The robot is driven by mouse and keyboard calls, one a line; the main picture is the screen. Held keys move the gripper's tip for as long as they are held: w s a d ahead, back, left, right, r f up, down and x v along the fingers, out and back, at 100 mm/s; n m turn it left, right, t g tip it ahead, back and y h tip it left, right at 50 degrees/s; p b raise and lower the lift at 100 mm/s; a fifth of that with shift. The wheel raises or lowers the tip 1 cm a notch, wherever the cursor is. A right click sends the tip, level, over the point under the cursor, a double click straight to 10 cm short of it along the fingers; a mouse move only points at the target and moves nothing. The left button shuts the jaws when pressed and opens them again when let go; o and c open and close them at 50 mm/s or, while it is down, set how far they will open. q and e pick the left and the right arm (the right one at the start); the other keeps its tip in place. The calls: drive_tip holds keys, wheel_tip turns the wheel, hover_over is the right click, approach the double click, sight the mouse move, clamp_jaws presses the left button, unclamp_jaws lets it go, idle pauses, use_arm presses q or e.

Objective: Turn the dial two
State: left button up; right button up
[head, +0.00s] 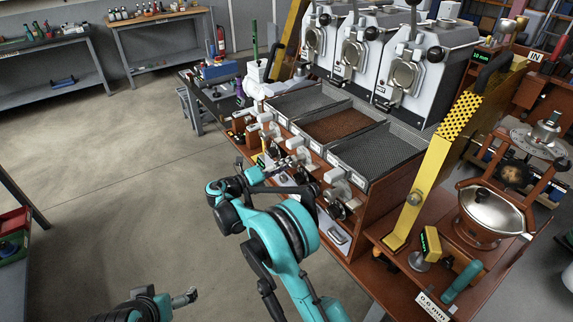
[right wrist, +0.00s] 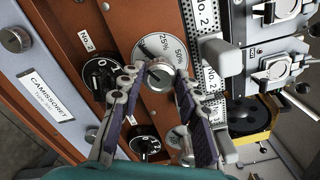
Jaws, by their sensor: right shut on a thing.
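My right gripper (right wrist: 160,82) has its two fingertips on either side of a silver knob (right wrist: 160,75) and is shut on it. The knob sits on a round white scale plate marked 25% and 50% (right wrist: 172,44), on the brown front panel. A black dial (right wrist: 103,73) by a "No. 2" label (right wrist: 87,40) lies just left of the left finger. In the head view the right gripper (head: 288,166) is at the roaster's front, small, with the knob hidden. My left gripper (head: 185,297) is low at the left, away from the roaster; its jaws are unclear.
Another black dial (right wrist: 145,145) is below, between the fingers. Three cooling trays (head: 385,150) top the bench. A yellow post (head: 430,185) stands at the right. The floor at left (head: 110,180) is clear.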

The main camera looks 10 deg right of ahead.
idle(0.4)
drive_tip(key=o, duration=1.2)
drive_tip(key=shift+a, duration=0.1)
drive_tip(key=v, duration=1.1)
drive_tip(key=shift+s+a, duration=0.15)
drive_tip(key=shift+a, duration=0.25)
